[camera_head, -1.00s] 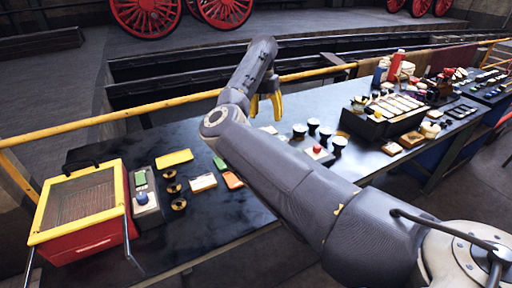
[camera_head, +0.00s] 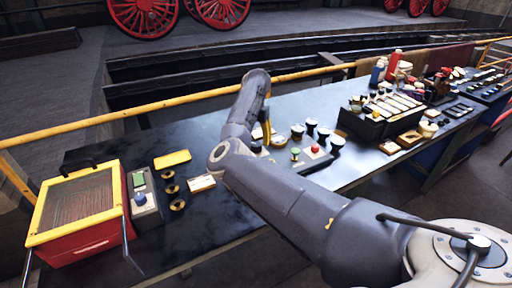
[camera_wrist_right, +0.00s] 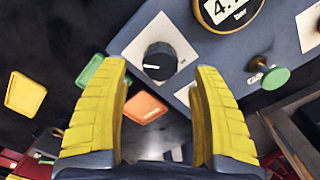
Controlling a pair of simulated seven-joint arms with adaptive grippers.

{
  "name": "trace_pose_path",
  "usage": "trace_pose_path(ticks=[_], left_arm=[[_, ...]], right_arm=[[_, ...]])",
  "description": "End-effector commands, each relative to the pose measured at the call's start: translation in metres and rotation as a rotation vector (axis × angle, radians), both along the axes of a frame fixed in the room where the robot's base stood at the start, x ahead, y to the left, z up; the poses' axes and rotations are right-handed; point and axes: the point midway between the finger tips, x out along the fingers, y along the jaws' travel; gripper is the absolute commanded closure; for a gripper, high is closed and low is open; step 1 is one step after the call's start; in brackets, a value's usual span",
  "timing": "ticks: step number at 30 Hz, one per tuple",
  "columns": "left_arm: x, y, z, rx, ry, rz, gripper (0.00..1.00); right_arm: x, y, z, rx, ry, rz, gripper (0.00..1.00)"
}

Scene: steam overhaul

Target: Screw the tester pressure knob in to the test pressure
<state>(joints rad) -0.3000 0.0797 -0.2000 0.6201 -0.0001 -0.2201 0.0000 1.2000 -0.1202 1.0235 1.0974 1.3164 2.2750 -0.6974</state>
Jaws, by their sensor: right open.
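The tester is a blue-grey box in the right wrist view (camera_wrist_right: 235,55) and is partly hidden by my arm in the head view (camera_head: 312,163). It carries a black round knob (camera_wrist_right: 160,61) with a white pointer line on a pale plate. My left gripper is not in view.
A red and yellow box (camera_head: 78,208) stands at the bench's left end beside a grey control box (camera_head: 143,200). Yellow, green and orange tiles (camera_wrist_right: 146,107) lie near the tester. A crowded dark organizer (camera_head: 375,122) stands to the right. A yellow rail (camera_head: 180,99) runs behind the bench.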

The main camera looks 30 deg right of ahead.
Motion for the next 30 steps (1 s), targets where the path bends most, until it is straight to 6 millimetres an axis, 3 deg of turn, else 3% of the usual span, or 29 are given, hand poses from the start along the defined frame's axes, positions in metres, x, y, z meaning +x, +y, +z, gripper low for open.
trace_pose_path(ticks=[9,25,30], left_arm=[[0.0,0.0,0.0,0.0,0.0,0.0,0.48],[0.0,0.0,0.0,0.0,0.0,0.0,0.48],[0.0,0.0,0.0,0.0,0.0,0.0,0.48]], right_arm=[[0.0,0.0,-0.036,-0.001,0.002,0.0,0.35],[0.0,0.0,-0.045,-0.001,-0.001,-0.001,0.34],[0.0,0.0,-0.045,-0.001,-0.001,-0.001,0.53]])
